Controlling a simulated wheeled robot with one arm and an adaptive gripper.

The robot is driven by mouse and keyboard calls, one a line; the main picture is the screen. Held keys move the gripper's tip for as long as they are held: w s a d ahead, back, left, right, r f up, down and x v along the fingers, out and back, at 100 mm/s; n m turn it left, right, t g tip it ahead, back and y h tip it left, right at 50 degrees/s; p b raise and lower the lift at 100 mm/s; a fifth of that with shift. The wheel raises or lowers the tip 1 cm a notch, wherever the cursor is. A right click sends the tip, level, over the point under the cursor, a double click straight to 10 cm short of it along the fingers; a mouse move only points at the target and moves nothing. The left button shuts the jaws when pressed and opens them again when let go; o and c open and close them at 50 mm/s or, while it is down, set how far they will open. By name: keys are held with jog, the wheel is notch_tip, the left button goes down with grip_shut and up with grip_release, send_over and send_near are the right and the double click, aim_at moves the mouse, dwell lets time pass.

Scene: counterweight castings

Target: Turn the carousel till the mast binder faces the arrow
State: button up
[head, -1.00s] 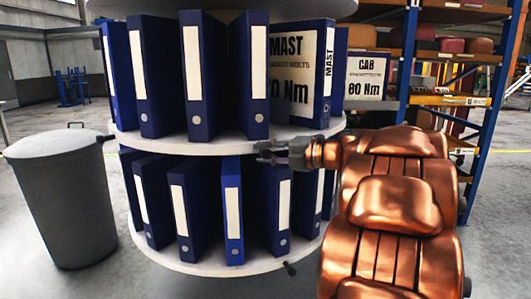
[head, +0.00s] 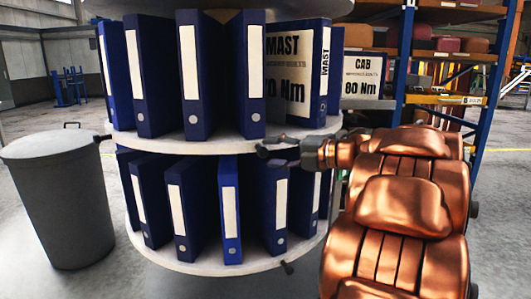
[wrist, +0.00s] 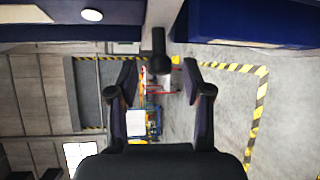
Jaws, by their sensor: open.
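The carousel (head: 200,146) has two round pale tiers of blue binders. The mast binder (head: 324,75) stands on the upper tier at the right, its MAST spine turned toward the right front and its printed side facing me. My gripper (head: 268,146) is at the upper tier's front rim, below and left of the mast binder. In the wrist view my gripper (wrist: 159,66) is open, with a dark peg (wrist: 158,42) at the rim between and just beyond its fingertips. I cannot tell whether they touch. The arrow does not show.
A grey lidded bin (head: 62,200) stands left of the carousel. A blue-posted rack (head: 487,105) with loaded shelves stands at the right, behind my arm. A CAB binder (head: 362,77) shows right of the mast binder. Another peg (head: 287,267) sticks out from the lower rim.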

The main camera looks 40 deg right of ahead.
jog(key=v, duration=0.8)
jog(key=shift+s, duration=0.25)
jog(key=shift+s, duration=0.1)
